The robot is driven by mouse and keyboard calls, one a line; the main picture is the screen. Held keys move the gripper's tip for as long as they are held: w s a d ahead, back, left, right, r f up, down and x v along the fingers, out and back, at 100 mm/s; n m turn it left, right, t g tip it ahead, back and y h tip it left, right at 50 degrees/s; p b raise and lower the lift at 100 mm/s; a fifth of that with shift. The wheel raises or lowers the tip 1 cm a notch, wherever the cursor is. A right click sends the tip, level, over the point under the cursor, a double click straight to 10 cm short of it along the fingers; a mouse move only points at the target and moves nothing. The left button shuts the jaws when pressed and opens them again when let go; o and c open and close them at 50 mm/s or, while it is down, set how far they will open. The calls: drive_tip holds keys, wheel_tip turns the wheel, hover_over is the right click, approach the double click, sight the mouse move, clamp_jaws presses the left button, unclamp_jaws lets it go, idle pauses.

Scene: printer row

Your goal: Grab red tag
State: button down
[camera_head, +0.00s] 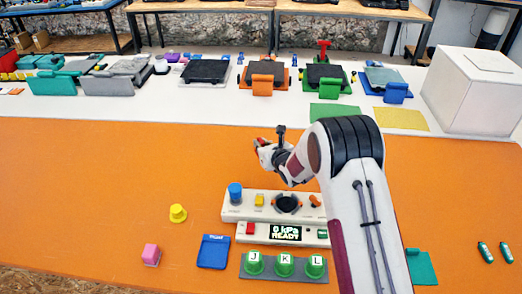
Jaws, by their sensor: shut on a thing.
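My gripper (263,146) is above the orange table, left of my arm's bend and beyond the control panel. It is shut on a small red thing, which looks like the red tag (260,141). Only a little red shows at the fingertips, and the rest of the tag is hidden by the gripper. I cannot tell its shape from this view.
A control panel (240,211) with a display stands below my gripper, with green J, K, L buttons in front. Small printers line the white strip behind. The orange table's left is mostly clear.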

sight(261, 140)
drive_tip(key=shift+r, duration=2.85)
